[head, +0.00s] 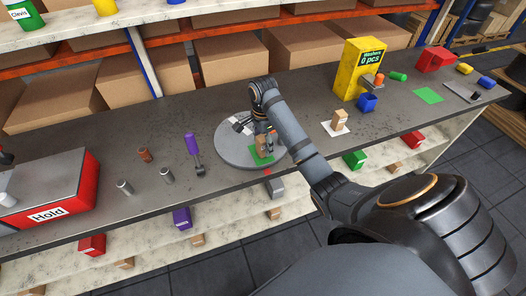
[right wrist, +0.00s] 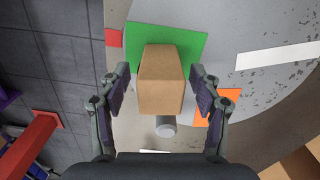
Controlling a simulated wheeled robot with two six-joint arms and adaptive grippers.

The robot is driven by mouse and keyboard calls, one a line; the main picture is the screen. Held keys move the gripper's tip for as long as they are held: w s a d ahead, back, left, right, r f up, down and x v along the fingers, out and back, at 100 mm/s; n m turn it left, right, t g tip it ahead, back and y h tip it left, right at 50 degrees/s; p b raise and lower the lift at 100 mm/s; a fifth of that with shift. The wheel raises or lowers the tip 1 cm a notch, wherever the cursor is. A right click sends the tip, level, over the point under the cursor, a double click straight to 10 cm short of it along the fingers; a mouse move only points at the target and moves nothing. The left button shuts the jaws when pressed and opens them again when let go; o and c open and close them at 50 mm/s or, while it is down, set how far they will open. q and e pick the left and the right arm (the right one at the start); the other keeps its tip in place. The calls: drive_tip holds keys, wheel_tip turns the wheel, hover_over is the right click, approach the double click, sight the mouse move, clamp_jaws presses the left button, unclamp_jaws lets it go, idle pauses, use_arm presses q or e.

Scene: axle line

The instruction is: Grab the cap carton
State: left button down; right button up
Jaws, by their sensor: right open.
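A small brown carton (head: 262,144) stands on a green square (head: 262,156) on the round grey turntable (head: 232,160). My right gripper (head: 268,134) is over it. In the right wrist view the same carton (right wrist: 161,80) is between the open fingers of my right gripper (right wrist: 160,88), with a gap on each side. The fingers do not visibly touch it. A second small carton (head: 340,117) stands on a white square on the bench to the right. No label that names the cap carton can be read.
A grey cylinder (right wrist: 166,126) is just below the carton in the right wrist view. A purple-handled tool (head: 192,146) and metal cylinders are on the bench left of the turntable. A yellow Washers box (head: 352,66) and a blue block (head: 367,103) stand to the right.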

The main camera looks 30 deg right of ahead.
drive_tip(key=shift+f, duration=0.6)
drive_tip(key=shift+w+r, duration=0.1)
drive_tip(key=c, duration=1.3)
drive_tip(key=shift+r, duration=0.15)
